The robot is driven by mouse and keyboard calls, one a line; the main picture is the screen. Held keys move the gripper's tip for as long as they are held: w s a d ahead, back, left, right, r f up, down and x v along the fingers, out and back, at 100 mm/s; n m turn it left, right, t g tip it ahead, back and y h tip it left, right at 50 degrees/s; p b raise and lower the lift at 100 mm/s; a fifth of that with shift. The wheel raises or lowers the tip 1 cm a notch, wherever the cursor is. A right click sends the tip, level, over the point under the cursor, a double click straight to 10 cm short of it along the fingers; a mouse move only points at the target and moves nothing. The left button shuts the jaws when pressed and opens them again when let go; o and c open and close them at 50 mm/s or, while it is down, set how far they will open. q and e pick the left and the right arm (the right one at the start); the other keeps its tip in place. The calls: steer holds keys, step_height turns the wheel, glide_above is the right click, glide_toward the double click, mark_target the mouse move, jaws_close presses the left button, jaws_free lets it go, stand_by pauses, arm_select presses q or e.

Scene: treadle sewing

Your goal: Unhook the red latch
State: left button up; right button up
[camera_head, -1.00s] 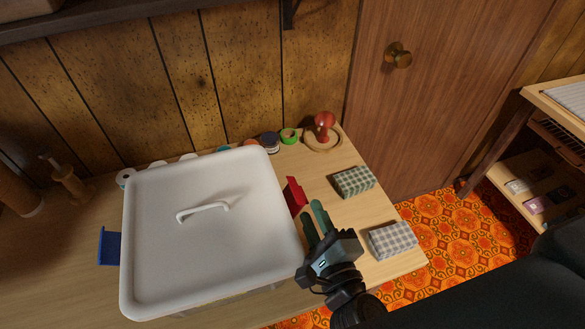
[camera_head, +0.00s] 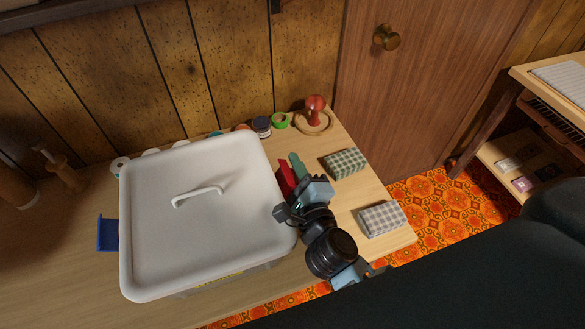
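The red latch (camera_head: 286,179) is on the right side of a white lidded box (camera_head: 190,235). It sticks up beside the lid's right edge, and its lower part is hidden by my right gripper. My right gripper (camera_head: 294,168) is at the latch, its green fingers pointing away from me just right of the red piece. One finger shows clearly; I cannot tell whether the fingers touch or grip the latch. A blue latch (camera_head: 107,233) sticks out on the box's left side. My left gripper is not in view.
Two checked fabric bundles, green (camera_head: 345,162) and grey (camera_head: 382,219), lie right of the box. A red-knobbed item (camera_head: 314,107) on a round wooden base, a green ring (camera_head: 281,121) and a dark jar (camera_head: 261,126) stand behind. The table's right edge is close.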

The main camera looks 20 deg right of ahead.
steer(key=shift+c, duration=0.7)
jaws_close()
steer(key=shift+d+f+m, duration=0.15)
steer(key=shift+f+m, duration=0.2)
steer(key=shift+m, duration=0.65)
steer(key=shift+d+f+m, duration=0.15)
steer(key=shift+f+m, duration=0.3)
steer(key=shift+m, duration=0.65)
